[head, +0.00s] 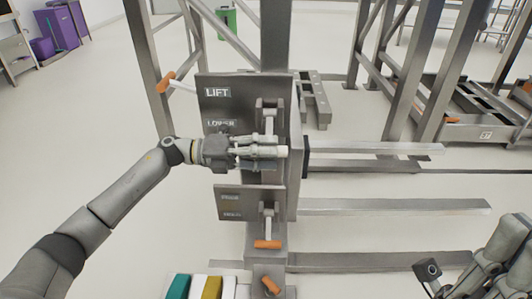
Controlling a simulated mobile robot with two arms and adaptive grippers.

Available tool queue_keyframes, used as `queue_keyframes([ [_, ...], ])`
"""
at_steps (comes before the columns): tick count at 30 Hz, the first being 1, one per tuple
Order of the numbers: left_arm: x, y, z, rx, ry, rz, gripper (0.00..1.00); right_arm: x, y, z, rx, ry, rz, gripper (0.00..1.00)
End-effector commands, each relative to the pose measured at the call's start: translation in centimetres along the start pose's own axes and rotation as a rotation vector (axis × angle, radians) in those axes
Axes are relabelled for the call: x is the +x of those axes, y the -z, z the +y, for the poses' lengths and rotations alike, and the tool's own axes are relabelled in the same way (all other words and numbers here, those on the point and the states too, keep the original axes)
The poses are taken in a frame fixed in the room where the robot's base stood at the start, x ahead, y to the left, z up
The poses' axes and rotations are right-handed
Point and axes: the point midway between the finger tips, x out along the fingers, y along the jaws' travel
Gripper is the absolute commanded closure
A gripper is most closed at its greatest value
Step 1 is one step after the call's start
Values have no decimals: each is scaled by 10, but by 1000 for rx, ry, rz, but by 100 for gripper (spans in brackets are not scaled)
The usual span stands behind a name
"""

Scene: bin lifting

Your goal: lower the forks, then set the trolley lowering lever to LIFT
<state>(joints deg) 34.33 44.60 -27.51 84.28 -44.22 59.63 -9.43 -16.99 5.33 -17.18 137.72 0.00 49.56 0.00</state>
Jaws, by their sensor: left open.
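A grey panel marked LIFT and LOWER (215,108) stands upright on the trolley column in the head view. A metal lever bracket (269,106) sits on its right part, and the lever's lower end is hidden behind my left gripper. My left gripper (280,151) is open in front of the panel's lower edge, beside LOWER; whether it touches the lever is unclear. A smaller panel (230,204) below carries a lever with an orange handle (267,244) pointing down. Long flat metal bars, seemingly the forks (400,206), extend right, low near the floor. My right gripper (508,245) is partly visible at lower right.
Another orange-handled lever (165,82) sticks out left of the upper panel. One more orange handle (271,285) is at the bottom. Steel frames (408,70) stand behind. Purple bins (58,28) and a green bin (227,22) are far back.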

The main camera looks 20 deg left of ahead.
Motion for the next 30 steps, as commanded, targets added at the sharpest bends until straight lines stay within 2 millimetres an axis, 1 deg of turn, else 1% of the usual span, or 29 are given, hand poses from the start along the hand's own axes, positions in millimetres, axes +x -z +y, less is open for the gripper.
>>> queue_keyframes([
  [2, -2, -1, 0, 0, 0, -2, 54, 1, 0, 1, -2, -2, 6, 100],
  [5, -11, -1, 0, -1, -3, -4, 54, 2, 1, 0, -1, 0, 7, 100],
  [8, -28, -1, 1, -2, -4, -5, 54, 2, 1, 0, -1, 1, 8, 100],
  [15, -80, 0, 1, -2, -4, -3, 54, 2, 1, 0, 0, 3, 9, 100],
  [18, -98, 0, 0, -2, -3, -2, 54, 2, 1, 0, 0, 3, 9, 100],
  [21, -110, 1, 1, 0, -3, -1, 54, 2, 2, 0, 0, 3, 9, 100],
  [25, -119, 1, 0, 0, -1, 0, 54, 2, 2, 0, 0, 3, 9, 100],
  [30, -121, 1, 0, 0, 0, 0, 54, 2, 2, 0, 0, 4, 9, 100],
])
